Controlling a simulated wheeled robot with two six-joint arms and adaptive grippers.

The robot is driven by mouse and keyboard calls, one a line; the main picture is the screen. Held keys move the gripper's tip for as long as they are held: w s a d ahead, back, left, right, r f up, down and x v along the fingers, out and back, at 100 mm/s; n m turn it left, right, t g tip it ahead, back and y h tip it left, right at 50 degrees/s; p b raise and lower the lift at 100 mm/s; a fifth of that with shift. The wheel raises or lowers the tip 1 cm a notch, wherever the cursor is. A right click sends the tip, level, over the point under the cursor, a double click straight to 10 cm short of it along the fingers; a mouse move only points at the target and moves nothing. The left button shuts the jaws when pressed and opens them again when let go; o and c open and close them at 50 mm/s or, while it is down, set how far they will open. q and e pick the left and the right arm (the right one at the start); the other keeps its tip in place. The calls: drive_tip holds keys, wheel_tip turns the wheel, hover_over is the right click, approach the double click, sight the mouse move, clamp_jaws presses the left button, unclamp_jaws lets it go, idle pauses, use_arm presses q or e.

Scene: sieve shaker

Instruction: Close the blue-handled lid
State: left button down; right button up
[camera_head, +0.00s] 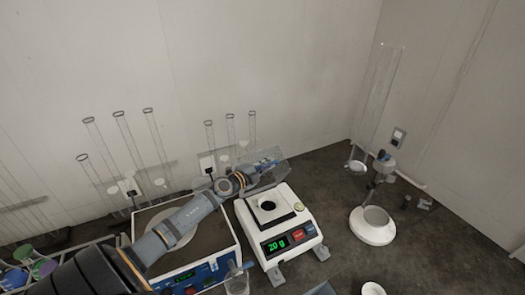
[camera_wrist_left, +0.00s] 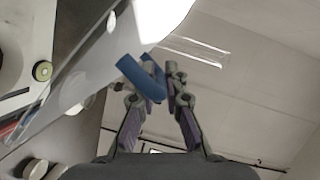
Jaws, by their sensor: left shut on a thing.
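The clear lid (camera_head: 270,177) stands tilted up at the back of a white balance (camera_head: 250,228), so it is open. Its blue handle (camera_wrist_left: 140,78) shows large in the left wrist view. My left gripper (camera_head: 262,163) reaches over from the left and is at the lid's upper edge. In the wrist view the fingers of my left gripper (camera_wrist_left: 152,82) are shut on the blue handle. The clear lid panel (camera_wrist_left: 85,75) extends to the left there. My arm and gripper hide part of the handle in the head view. My right gripper is not in view.
The balance display (camera_head: 283,241) reads 20 g in green. A blue-fronted machine (camera_head: 217,268) stands left of the balance under my arm. Glass tubes stand along the back wall. A white-based stand (camera_head: 372,233) is on the right. A glass beaker (camera_head: 237,282) stands in front.

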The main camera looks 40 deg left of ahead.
use_arm(q)
drive_tip(key=shift+s+d+f+m+b, duration=0.15)
drive_tip(key=shift+s+d+f+m, duration=0.15)
drive_tip(key=shift+d, duration=0.25)
drive_tip(key=shift+s+d+f+m+b, duration=0.2)
drive_tip(key=shift+s+d+f, duration=0.1)
drive_tip(key=shift+d, duration=0.25)
drive_tip(key=c, duration=1.7)
unclamp_jaws()
